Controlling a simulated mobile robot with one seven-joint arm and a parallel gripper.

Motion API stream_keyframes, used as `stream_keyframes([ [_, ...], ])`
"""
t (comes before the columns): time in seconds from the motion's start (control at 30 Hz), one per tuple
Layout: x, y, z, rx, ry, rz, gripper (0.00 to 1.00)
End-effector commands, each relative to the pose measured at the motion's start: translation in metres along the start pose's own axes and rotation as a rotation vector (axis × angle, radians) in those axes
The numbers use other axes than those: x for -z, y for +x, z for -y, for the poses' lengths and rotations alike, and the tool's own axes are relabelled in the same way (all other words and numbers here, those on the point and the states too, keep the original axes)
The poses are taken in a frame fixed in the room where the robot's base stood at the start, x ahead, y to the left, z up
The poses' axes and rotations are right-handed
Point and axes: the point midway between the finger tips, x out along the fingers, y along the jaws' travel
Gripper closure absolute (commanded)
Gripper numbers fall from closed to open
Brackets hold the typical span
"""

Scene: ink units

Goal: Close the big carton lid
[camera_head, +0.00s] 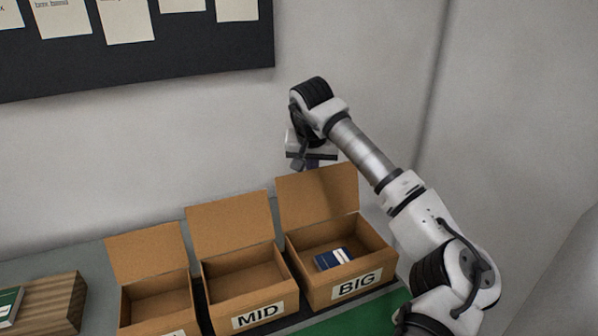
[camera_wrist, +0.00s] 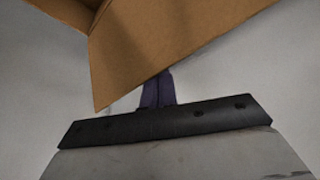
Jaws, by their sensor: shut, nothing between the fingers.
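The big carton (camera_head: 345,287), labelled BIG, stands at the right end of a row of cartons. Its lid (camera_head: 318,196) is raised and leans back slightly toward the wall. A blue box (camera_head: 333,258) lies inside the carton. My gripper (camera_head: 312,164) is above and behind the lid's top edge, and the fingertips are partly hidden there. In the wrist view my gripper's dark fingers (camera_wrist: 158,90) are shut and empty, and the brown lid (camera_wrist: 150,45) fills the area just beyond them. I cannot tell whether they touch it.
The carton labelled MID (camera_head: 245,290) and a smaller carton (camera_head: 155,290) stand to the left, both with lids up. A wooden block (camera_head: 55,303) is at the far left. The wall (camera_head: 150,150) is close behind the cartons. A green mat (camera_head: 350,320) lies in front.

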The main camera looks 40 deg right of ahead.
Motion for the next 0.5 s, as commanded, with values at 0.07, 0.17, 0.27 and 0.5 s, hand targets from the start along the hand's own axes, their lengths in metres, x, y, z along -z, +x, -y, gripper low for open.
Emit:
stream_keyframes([
  [0.07,-0.005,0.000,-0.004,-0.001,0.001,-0.001,1.00],
  [0.17,-0.011,-0.003,-0.007,-0.002,0.000,-0.001,1.00],
  [0.27,-0.017,-0.005,-0.011,-0.001,0.000,-0.001,1.00],
  [0.5,-0.030,-0.011,-0.019,-0.001,0.000,-0.001,1.00],
])
